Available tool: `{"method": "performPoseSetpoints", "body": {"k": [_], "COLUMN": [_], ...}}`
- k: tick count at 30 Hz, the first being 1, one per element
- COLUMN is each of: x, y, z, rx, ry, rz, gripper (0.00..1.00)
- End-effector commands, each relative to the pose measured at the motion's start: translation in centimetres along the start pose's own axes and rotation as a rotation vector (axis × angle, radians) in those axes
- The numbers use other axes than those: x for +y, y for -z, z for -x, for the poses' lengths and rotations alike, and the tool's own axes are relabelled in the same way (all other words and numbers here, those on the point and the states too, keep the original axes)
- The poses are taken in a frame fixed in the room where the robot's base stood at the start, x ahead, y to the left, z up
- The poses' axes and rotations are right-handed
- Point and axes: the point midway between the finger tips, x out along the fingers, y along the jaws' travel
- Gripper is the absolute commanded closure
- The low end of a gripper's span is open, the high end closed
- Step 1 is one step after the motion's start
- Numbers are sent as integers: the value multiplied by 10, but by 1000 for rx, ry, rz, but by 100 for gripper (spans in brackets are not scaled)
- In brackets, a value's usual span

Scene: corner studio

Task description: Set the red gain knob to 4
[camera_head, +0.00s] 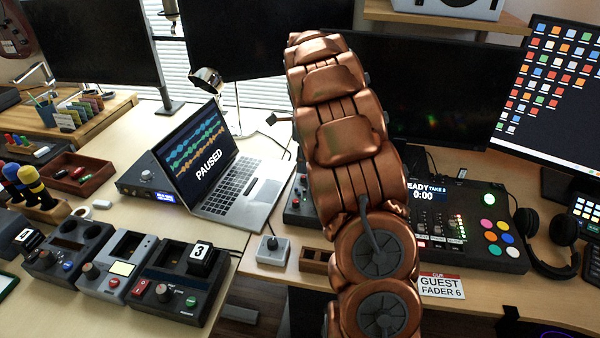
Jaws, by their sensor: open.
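No knob can be surely told as the red gain knob, and no scale or number 4 is readable. One reddish knob (162,292) stands on the dark box (178,312) with the "3" block, at the lower left. Small red spots also show on a dark unit (297,212) just left of my arm, which is partly hidden by it. My copper arm rises through the middle of the view. My gripper cannot be made out; the arm seems to hide it.
An open laptop (236,190) reading "PAUSED" stands left of my arm. A mixer (470,215), headphones (560,240) and monitors fill the right. A gap separates the two desks.

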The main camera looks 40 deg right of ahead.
Motion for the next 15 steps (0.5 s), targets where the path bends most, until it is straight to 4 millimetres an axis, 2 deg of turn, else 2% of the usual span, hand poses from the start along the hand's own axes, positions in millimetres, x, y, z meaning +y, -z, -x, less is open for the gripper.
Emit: {"method": "performPoseSetpoints", "body": {"k": [7,15], "x": [1,1], "y": [0,-1], "z": [-35,-44], "rx": [3,1], "ry": [-4,1], "rz": [1,3], "gripper": [57,57]}}
